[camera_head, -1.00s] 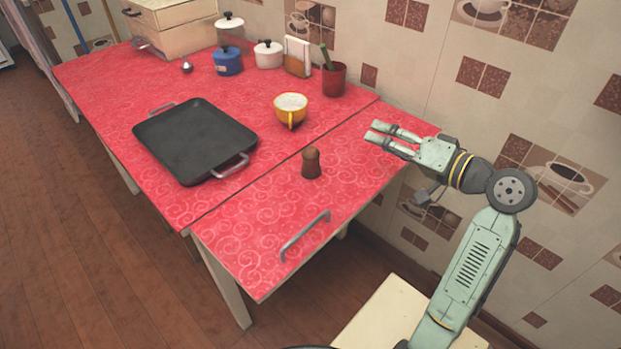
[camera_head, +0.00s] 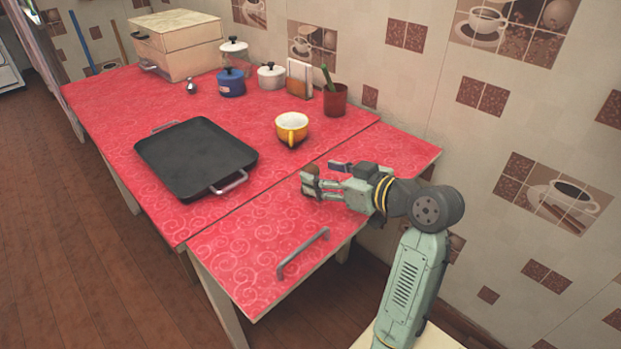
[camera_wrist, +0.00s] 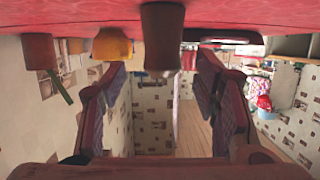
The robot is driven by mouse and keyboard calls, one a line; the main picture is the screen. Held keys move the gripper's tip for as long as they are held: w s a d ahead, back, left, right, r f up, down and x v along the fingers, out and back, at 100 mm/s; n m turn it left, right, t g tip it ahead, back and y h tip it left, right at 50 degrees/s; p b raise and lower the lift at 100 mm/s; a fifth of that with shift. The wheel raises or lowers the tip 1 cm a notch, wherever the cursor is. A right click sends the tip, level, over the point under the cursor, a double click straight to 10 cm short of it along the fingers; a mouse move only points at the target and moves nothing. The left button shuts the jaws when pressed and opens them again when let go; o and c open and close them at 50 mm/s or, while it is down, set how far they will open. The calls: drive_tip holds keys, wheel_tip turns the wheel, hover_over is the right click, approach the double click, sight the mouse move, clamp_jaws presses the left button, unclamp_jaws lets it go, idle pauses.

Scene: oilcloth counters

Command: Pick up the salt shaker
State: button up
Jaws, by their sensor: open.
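The salt shaker, a small dark brown turned-wood piece (camera_head: 310,170), stands on the red counter near its front section. In the head view it is partly hidden by a finger. My gripper (camera_head: 323,177) is open, low over the counter, with its fingertips at the shaker. In the wrist view, which is upside down, the shaker (camera_wrist: 162,38) appears centred, straight ahead between the two spread fingers of my gripper (camera_wrist: 161,78). I see no clear contact between the fingers and the shaker.
A yellow cup (camera_head: 291,129) stands behind the shaker, and a black griddle pan (camera_head: 195,157) lies to the left. A red pot (camera_head: 334,101) and several canisters stand along the wall. A metal handle (camera_head: 303,253) lies at the front. The counter between is bare.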

drive_tip(key=x, duration=0.4)
drive_tip(key=shift+a+f+p, duration=0.15)
drive_tip(key=shift+f+p, duration=0.05)
drive_tip(key=shift+p, duration=0.2)
drive_tip(key=shift+c, duration=0.2)
drive_tip(key=c, duration=1.2)
